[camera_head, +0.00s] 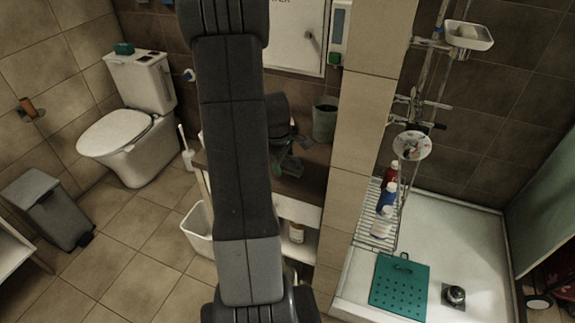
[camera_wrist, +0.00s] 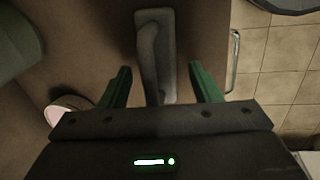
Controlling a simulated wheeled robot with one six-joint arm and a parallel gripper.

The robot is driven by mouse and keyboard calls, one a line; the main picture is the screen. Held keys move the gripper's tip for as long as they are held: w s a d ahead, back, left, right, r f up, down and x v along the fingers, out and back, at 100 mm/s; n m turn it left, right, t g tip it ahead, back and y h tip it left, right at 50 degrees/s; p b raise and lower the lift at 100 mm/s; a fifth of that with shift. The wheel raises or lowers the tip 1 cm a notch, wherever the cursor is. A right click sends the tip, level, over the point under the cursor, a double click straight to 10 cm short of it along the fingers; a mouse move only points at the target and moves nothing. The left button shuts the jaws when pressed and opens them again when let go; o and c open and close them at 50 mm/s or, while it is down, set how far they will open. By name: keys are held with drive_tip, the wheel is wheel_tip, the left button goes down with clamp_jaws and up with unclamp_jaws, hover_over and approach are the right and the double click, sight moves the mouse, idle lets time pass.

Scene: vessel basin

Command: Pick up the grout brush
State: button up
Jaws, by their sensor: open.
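The grout brush (camera_wrist: 168,58) appears to be the grey block with a raised bar handle in the wrist view. It lies on a brown shelf top (camera_wrist: 205,35), at upper centre. My gripper (camera_wrist: 160,75) has its two green fingers apart, one on each side of the brush's near end, with no visible contact. The gap between finger height and brush is hard to judge. In the head view my gripper (camera_head: 292,157) is over the brown counter beside the tiled pillar, and my arm hides much of that counter. I cannot make out the brush clearly there.
A dark green cup (camera_head: 325,119) stands on the counter near the pillar (camera_head: 362,130); it also shows in the wrist view (camera_wrist: 15,42). A round pale item (camera_wrist: 70,106) lies at left. A metal rail (camera_wrist: 233,62) runs along the counter's right edge.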

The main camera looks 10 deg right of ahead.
drive_tip(key=shift+f, duration=0.1)
drive_tip(key=shift+c, duration=0.3)
drive_tip(key=c, duration=1)
wheel_tip(320, 180, up, 10)
drive_tip(key=shift+r, duration=0.1)
